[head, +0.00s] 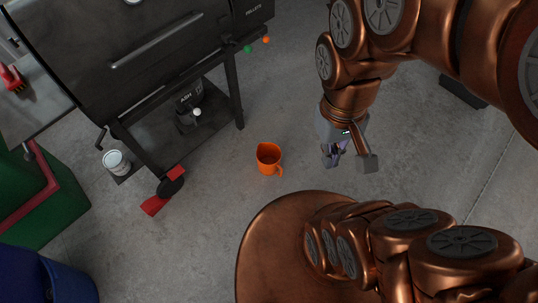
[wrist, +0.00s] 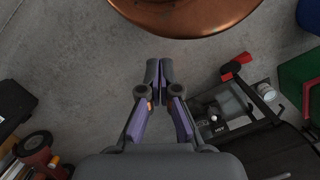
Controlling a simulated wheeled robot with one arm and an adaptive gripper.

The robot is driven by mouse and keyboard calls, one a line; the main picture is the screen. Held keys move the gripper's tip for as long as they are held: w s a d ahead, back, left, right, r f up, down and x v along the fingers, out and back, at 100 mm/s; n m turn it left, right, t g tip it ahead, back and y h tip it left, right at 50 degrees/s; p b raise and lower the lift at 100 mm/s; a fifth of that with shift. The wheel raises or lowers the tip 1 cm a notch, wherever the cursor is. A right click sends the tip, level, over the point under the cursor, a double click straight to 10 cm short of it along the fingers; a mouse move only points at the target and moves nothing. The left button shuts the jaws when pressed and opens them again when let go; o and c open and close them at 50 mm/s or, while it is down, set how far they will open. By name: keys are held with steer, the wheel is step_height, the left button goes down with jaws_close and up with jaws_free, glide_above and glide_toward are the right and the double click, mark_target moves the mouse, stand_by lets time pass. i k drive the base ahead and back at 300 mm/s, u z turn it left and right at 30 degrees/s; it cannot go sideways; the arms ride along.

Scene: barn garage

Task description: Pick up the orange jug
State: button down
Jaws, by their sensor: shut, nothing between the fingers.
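The orange jug (head: 266,153) stands upright on the concrete floor in the head view, with its open top facing up and its handle toward the lower right. My gripper (head: 331,158) is to the right of the jug and apart from it. In the wrist view my gripper (wrist: 160,72) has its fingertips together and holds nothing. Small orange patches show by the fingers there, but I cannot tell whether they belong to the jug.
A black pellet grill (head: 150,60) with a lower shelf stands left of the jug. A white can (head: 116,163) and a red-and-black object (head: 165,190) are near its legs. A green bin and a blue bin (head: 45,278) stand at the left. Floor around the jug is clear.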

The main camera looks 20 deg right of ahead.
mark_target(268, 154)
steer(key=u, duration=3.1)
steer(key=k, duration=1.15)
steer(key=z, duration=1.35)
